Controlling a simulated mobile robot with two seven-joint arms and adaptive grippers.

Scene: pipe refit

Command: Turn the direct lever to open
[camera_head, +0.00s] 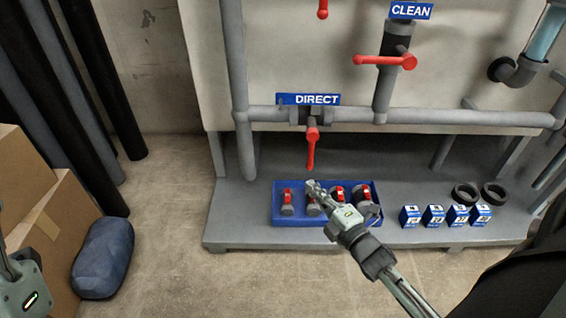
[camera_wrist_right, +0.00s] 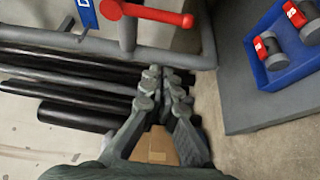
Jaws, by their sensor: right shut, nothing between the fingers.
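The direct lever (camera_head: 311,149) is red and hangs down from a valve on the horizontal grey pipe, crosswise to that pipe, below the blue DIRECT sign (camera_head: 308,99). In the right wrist view the red lever (camera_wrist_right: 155,14) shows at the top, beyond the fingertips. My right gripper (camera_head: 313,188) is shut and empty, a little below the lever's end in the head view, apart from it. Its fingers show together in the right wrist view (camera_wrist_right: 166,78). My left gripper's body (camera_head: 22,288) is cut off at the left edge; its fingers cannot be made out.
A blue tray (camera_head: 300,220) with several red-handled valves lies on the grey platform behind my right gripper. Several small blue-and-white boxes (camera_head: 433,216) and two black rings stand to its right. Another red lever (camera_head: 385,61) is under the CLEAN sign. Cardboard boxes (camera_head: 50,225) stand at left.

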